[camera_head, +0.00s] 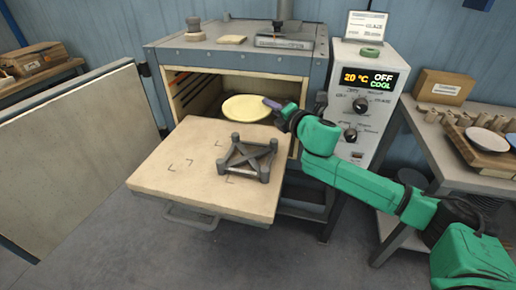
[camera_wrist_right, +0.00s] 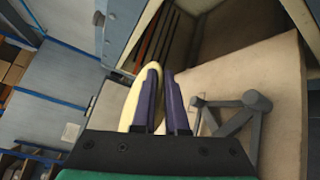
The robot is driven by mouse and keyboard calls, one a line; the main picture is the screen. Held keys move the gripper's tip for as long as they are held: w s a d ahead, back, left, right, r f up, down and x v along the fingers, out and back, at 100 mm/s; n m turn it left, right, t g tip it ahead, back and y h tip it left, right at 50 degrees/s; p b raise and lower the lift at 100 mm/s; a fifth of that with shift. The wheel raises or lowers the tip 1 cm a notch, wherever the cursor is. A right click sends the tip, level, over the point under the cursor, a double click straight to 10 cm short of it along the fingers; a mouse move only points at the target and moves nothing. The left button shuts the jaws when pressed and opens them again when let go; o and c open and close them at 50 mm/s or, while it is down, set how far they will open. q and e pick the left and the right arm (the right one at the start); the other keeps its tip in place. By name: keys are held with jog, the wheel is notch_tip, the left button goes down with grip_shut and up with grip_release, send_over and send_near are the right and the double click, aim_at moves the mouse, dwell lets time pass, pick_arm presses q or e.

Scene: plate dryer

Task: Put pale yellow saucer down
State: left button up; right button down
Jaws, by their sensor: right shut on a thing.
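The pale yellow saucer (camera_head: 246,108) is at the mouth of the open kiln, above the back part of the pulled-out shelf (camera_head: 150,172). My right gripper (camera_head: 272,104) holds its right rim from the right side. In the right wrist view the saucer (camera_wrist_right: 134,98) shows edge-on at the purple fingers of my right gripper (camera_wrist_right: 165,95). I cannot tell whether the saucer's underside touches the shelf. My left gripper is not in view.
Corner marks show on the bare left part. The open kiln door (camera_head: 70,150) stands at left. The control box (camera_head: 362,100) reads 20 °C, OFF, COOL. A side table (camera_head: 470,165) at right holds dishes.

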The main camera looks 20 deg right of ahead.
notch_tip(320, 180, down, 12)
jog(key=b, duration=0.3)
jog(key=shift+w+a+r, duration=0.1)
jog(key=shift+a+r, duration=0.05)
jog(key=shift+r, duration=0.05)
jog(key=f, duration=0.1)
jog(key=f+b, duration=0.1)
jog(key=f, duration=0.1)
jog(key=shift+s, duration=0.25)
jog(key=shift+f, duration=0.3)
jog(key=shift+w, duration=0.15)
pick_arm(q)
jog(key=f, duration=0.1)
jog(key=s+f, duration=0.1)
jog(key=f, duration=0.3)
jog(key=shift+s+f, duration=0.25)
